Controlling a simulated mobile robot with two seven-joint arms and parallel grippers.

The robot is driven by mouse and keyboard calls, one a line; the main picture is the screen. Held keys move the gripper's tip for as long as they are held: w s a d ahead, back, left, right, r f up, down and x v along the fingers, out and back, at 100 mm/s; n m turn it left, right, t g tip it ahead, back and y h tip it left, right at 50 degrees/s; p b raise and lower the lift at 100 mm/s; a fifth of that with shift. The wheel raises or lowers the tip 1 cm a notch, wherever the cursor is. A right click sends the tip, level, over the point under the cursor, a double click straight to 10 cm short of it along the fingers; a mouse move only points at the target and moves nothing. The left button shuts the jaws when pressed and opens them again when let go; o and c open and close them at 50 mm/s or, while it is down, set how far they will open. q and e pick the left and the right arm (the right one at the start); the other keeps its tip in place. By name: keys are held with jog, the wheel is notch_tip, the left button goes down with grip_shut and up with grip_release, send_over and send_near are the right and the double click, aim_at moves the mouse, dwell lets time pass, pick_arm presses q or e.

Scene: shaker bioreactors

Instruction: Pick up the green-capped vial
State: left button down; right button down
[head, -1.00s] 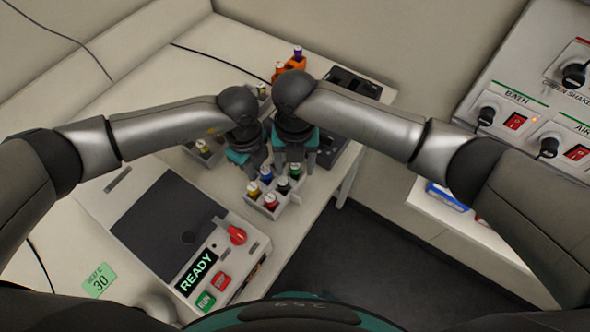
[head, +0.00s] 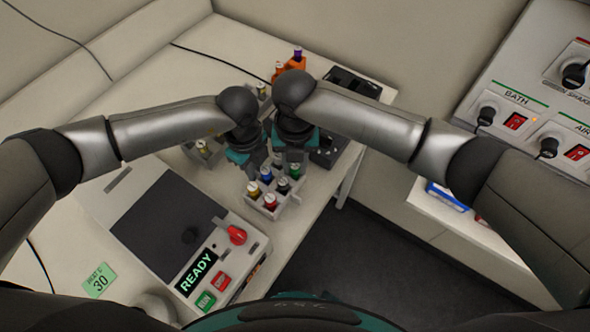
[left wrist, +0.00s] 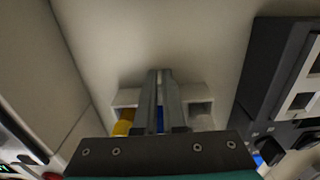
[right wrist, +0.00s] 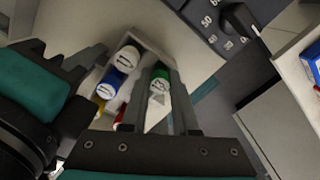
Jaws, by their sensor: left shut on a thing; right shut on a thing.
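The green-capped vial (head: 296,170) stands in the small white rack (head: 283,203) with several other vials. In the right wrist view its green cap (right wrist: 161,75) lies between the fingers of my right gripper (right wrist: 163,100). My right gripper (head: 290,166) is shut on this vial, which still appears to be at the rack. My left gripper (head: 255,166) is at the rack's far left side. In the left wrist view its fingers (left wrist: 160,98) are close together, apparently shut on the rack's wall, with a blue vial (left wrist: 160,122) behind them. The exact contact is hidden.
A grey machine (head: 165,215) with a READY display and red knob stands left of the rack. A dark device (head: 328,150) is close on the right, near the table edge. A control panel (head: 535,125) is far right.

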aim_at(295, 165)
notch_tip(295, 165, up, 10)
dwell(0.6)
pick_arm(q)
jog(key=c, duration=0.9)
grip_release()
notch_tip(295, 165, up, 12)
jog(key=shift+r, duration=0.1)
pick_arm(e)
jog(key=shift+r, duration=0.1)
